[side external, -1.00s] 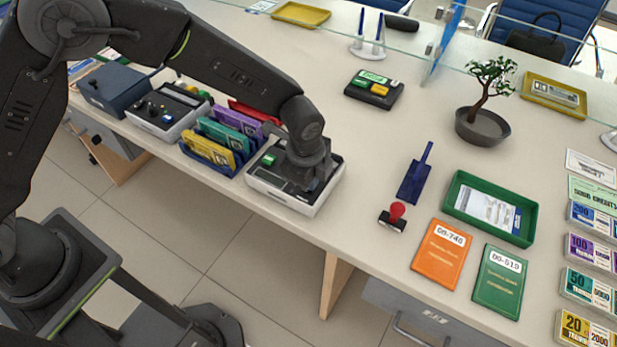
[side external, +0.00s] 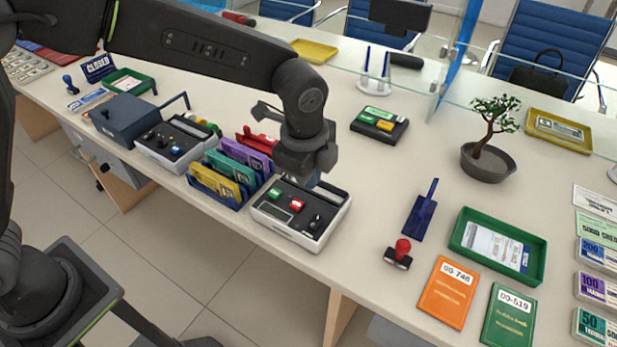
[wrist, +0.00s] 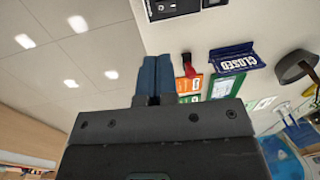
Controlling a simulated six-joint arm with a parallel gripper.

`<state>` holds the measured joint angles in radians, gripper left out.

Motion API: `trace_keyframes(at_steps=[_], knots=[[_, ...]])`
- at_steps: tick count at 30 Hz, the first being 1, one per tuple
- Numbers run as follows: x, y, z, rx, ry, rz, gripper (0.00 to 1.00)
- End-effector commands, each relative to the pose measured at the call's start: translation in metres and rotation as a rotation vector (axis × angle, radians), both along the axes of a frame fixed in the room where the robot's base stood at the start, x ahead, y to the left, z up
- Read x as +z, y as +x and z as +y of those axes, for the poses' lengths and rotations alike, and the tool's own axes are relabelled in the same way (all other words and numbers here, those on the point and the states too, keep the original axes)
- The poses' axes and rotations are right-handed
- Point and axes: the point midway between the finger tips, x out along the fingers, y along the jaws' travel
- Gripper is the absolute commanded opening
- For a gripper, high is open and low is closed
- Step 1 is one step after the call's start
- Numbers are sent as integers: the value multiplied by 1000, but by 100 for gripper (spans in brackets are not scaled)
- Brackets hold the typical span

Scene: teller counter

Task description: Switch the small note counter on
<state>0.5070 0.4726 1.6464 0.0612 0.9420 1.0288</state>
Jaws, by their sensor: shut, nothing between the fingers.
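A low white-grey machine (side external: 272,225) with a black top panel stands near the counter's front edge in the side view. I take it for the small note counter. Its panel carries a green button (side external: 275,194), a red button (side external: 297,205), a small display and a small dark lever-like part (side external: 317,221). I cannot read the lever's position. My gripper (side external: 312,179) is above the back of this machine, apparently clear of it. The wrist view shows its blue fingers (wrist: 153,70) pressed together and empty. Part of the machine's back is hidden by the gripper.
A rack of coloured note bundles (side external: 216,187) stands close to the machine's left. Another grey machine (side external: 147,150) and a dark blue box (side external: 125,117) stand farther left. A red-handled stamp (side external: 399,255) and blue tool (side external: 421,212) lie to the right, with bare counter between.

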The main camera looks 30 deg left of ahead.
Motion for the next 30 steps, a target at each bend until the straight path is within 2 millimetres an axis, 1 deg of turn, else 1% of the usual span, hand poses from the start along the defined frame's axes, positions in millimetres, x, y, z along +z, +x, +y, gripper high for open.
trace_keyframes(at_steps=[5, 9, 16, 19, 23, 26, 30], knots=[[0, 1, 0, 0, 0, -2, 0], [1, 14, -2, -3, -4, -60, 0], [1, 14, -2, -2, -4, -61, 0], [-3, 14, -1, -1, -3, -59, 0], [-18, 16, -1, -1, -2, -57, 0], [-36, 19, -1, 0, -1, -56, 0], [-66, 24, -1, 0, 0, -55, 0]])
